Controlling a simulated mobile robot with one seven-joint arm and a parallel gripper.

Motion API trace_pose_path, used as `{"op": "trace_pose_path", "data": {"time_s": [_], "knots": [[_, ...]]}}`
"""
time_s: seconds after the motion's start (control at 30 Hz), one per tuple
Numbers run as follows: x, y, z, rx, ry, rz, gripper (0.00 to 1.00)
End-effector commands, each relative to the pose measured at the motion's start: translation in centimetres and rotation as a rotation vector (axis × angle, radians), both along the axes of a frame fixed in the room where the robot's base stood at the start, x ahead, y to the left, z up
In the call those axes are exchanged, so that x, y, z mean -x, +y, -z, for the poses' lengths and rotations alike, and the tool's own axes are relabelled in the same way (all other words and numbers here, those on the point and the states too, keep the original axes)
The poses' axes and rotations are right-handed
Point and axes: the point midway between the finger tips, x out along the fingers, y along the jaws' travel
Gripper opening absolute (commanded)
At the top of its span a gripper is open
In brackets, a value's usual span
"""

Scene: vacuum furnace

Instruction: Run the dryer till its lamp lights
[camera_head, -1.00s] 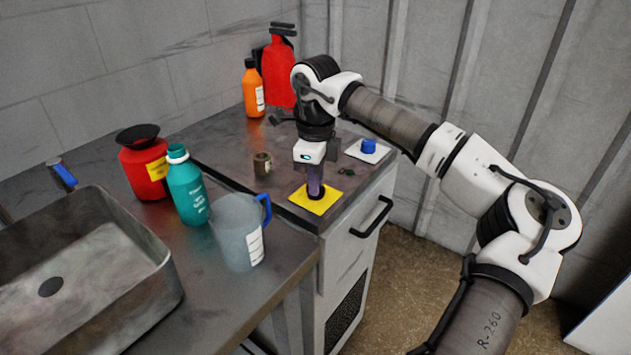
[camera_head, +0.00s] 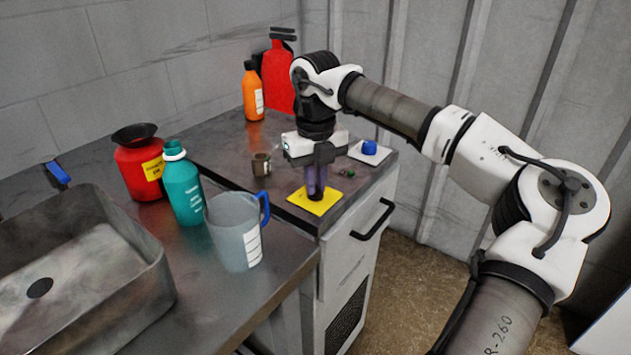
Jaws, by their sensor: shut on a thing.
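My gripper (camera_head: 315,186) points straight down over a yellow square plate (camera_head: 327,204) on the front corner of the grey cabinet top. It is shut on a small dark knob-like piece (camera_head: 315,194) at the middle of the plate. The fingers hide most of that piece, so its shape is unclear. Behind to the right is a white square plate (camera_head: 381,156) with a blue knob or button (camera_head: 369,147). Small green and dark red spots (camera_head: 349,174) lie between the two plates; I cannot tell whether one is a lit lamp.
A small brown cup (camera_head: 261,164) stands left of my gripper. A clear jug (camera_head: 231,235), teal bottle (camera_head: 184,192) and red container (camera_head: 140,170) stand by the sink (camera_head: 125,270). An orange bottle (camera_head: 253,92) and red canister (camera_head: 278,78) are at the back. A black handle (camera_head: 371,220) juts from the cabinet front.

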Motion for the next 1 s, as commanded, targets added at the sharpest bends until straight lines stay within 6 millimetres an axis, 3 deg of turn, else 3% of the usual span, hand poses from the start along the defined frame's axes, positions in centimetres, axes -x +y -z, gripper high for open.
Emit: {"op": "trace_pose_path", "data": {"time_s": [0.7,0.73,0.87,1.0], "knots": [[0.01,-0.02,-0.02,0.0,0.001,0.074,0.0],[0.01,-0.02,-0.02,0.0,0.001,0.074,0.14],[0.01,-0.02,-0.02,-0.001,0.0,0.073,0.31],[0.0,-0.01,-0.01,0.0,0.0,0.072,0.32]]}}
